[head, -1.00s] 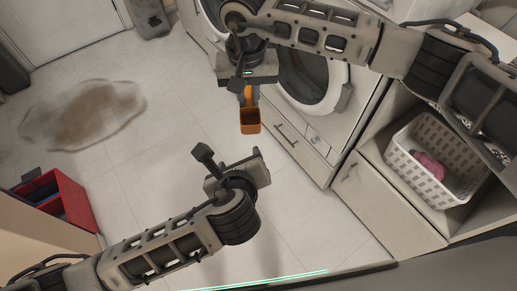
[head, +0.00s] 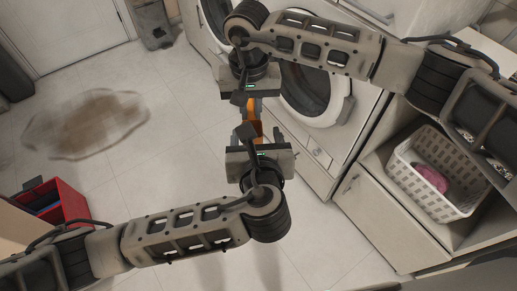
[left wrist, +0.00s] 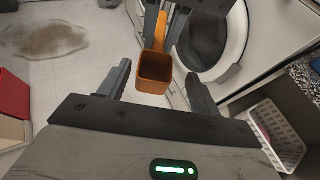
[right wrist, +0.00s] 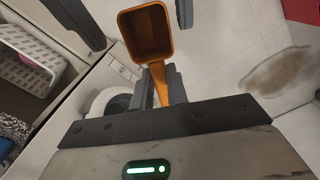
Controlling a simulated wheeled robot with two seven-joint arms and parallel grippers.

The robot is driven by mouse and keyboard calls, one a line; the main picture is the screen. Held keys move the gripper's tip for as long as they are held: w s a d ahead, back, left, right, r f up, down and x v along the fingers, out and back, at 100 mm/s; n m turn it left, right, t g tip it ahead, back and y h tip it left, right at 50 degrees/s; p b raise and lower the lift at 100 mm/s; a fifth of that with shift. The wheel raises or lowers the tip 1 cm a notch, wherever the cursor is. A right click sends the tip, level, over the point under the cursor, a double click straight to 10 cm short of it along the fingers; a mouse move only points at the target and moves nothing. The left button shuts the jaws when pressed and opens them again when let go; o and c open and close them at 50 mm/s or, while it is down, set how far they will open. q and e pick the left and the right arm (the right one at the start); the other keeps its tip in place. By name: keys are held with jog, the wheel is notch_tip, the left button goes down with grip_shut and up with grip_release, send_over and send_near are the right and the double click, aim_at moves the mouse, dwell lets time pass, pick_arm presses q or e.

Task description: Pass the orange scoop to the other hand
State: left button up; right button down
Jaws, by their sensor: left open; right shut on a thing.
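The orange scoop (head: 255,113) hangs in the air between my two grippers. My right gripper (head: 249,100) is shut on its handle, which shows in the right wrist view (right wrist: 158,84). The scoop's square cup (left wrist: 154,72) points toward my left gripper (head: 262,137). The left gripper is open, with one finger on each side of the cup in the left wrist view and gaps on both sides. Left gripper fingers also flank the cup at the top of the right wrist view. In the head view the left gripper partly hides the cup.
A washing machine (head: 315,95) stands close behind the grippers. A white laundry basket (head: 408,155) with a pink cloth (head: 430,178) sits in a low cabinet at right. A red box (head: 68,205) is at left, and a brown stain (head: 85,125) marks the otherwise open floor.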

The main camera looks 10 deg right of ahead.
aim_at(257, 123)
pick_arm(q)
jog(key=shift+x, duration=1.4)
jog(key=shift+c, duration=0.3)
jog(key=c, duration=1)
pick_arm(e)
jog(key=shift+a, duration=0.1)
jog(key=c, duration=1.3)
grip_release()
jog(key=shift+r, duration=0.15)
